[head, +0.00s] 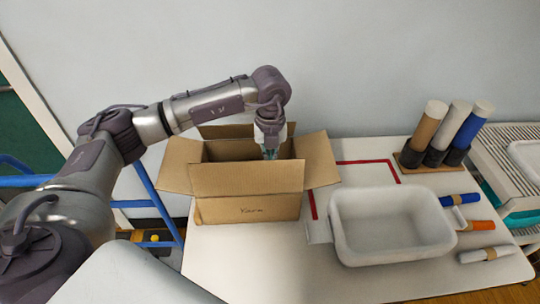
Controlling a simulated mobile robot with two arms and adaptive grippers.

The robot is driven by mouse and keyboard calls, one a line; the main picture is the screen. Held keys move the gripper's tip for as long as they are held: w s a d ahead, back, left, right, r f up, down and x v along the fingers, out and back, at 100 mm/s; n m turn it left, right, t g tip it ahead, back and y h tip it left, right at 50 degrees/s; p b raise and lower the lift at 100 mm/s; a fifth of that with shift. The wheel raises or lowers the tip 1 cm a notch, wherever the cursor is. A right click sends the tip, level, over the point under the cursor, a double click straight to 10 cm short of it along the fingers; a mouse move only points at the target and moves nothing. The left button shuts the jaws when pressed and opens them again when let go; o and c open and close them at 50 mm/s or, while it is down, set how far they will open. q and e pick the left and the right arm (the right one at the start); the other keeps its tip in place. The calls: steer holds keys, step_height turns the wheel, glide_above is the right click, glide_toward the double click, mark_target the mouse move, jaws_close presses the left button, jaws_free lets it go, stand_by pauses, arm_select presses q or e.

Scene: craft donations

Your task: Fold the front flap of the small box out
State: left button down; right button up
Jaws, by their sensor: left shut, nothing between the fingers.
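The left flap (178,166) and right flap (319,160) spread outward to the sides. The back flap (225,131) stands up behind, partly hidden by my gripper. My left gripper (270,153) is shut and empty, pointing down over the box opening, behind the front flap's top edge. Whether it touches the flap is unclear. My right gripper is out of view.
An empty white tub (348,228) stands right of the box. A wooden holder (430,166) with upright rolls stands at the back right. Several small rolls (481,226) lie right of the tub. Red tape (366,162) marks the table. Bare table (250,268) lies in front.

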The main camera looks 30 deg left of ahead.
arm_select(q)
steer(key=shift+s+d, duration=0.3)
steer(key=shift+s, duration=0.2)
steer(key=shift+s+d, duration=0.1)
steer(key=shift+s+d, duration=0.3)
steer(key=shift+s, duration=0.3)
steer(key=shift+s+d+f, duration=0.3)
steer(key=shift+s+d, duration=0.15)
steer(key=shift+s, duration=0.3)
steer(key=shift+s+d+f, duration=0.3)
steer(key=shift+s+d, duration=0.1)
steer(key=shift+s, duration=0.2)
